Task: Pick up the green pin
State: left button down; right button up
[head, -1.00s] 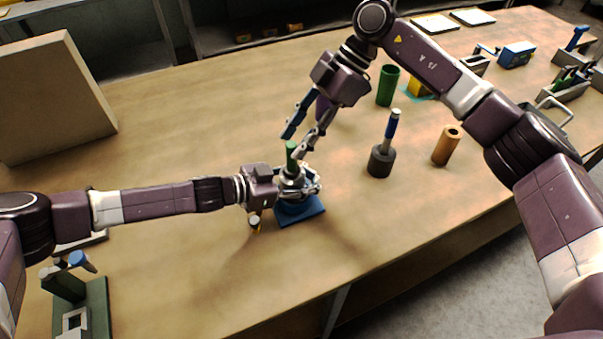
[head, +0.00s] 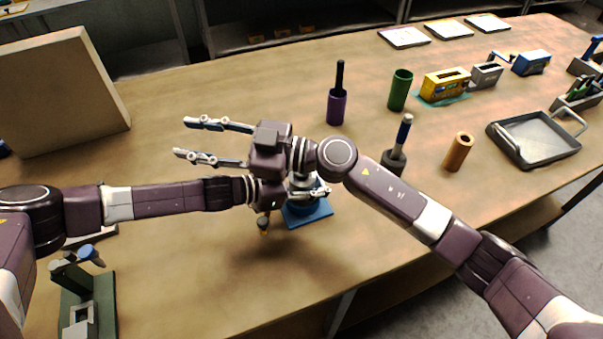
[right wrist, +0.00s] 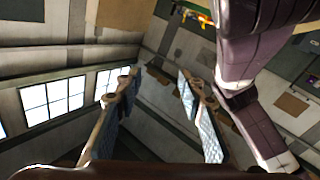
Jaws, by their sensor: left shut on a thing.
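The green pin is not in sight in the head view; my right arm and hand cover the spot above the blue stand (head: 308,214). My left gripper (head: 312,191) is shut around the upper part of this stand, partly hidden behind my right wrist. The stand's flat blue base shows below it on the table. My right gripper (head: 205,141) points left, above the table and left of the stand. Its two fingers are apart with nothing between them. The right wrist view also shows the fingers (right wrist: 152,95) spread and empty, against the walls and windows.
A purple cup (head: 336,108) holds a black-handled pin and a dark cup (head: 392,163) a blue-handled one. A green cup (head: 400,92), an orange cup (head: 458,152) and a grey tray (head: 533,140) stand right. A large board (head: 58,95) stands back left.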

jog(key=s+d+f+m+t, duration=0.3)
jog(key=s+m+t, duration=0.1)
jog(key=m+t, duration=0.3)
jog(key=m+t+h, duration=0.8)
jog(key=m+h, duration=0.2)
jog(key=h, duration=0.5)
send_near(302, 175)
notch_tip(302, 175, up, 5)
jog(key=shift+w+a+f, duration=0.25)
jog(key=shift+w+a, duration=0.1)
jog(key=shift+w, duration=1.5)
jog(key=shift+w+a+f, duration=0.2)
jog(key=shift+w+a, duration=0.1)
jog(key=shift+w, duration=1.5)
jog(key=shift+w+a+f, duration=0.25)
jog(key=shift+w+a, duration=0.1)
jog(key=shift+w, duration=1.5)
grip_shut()
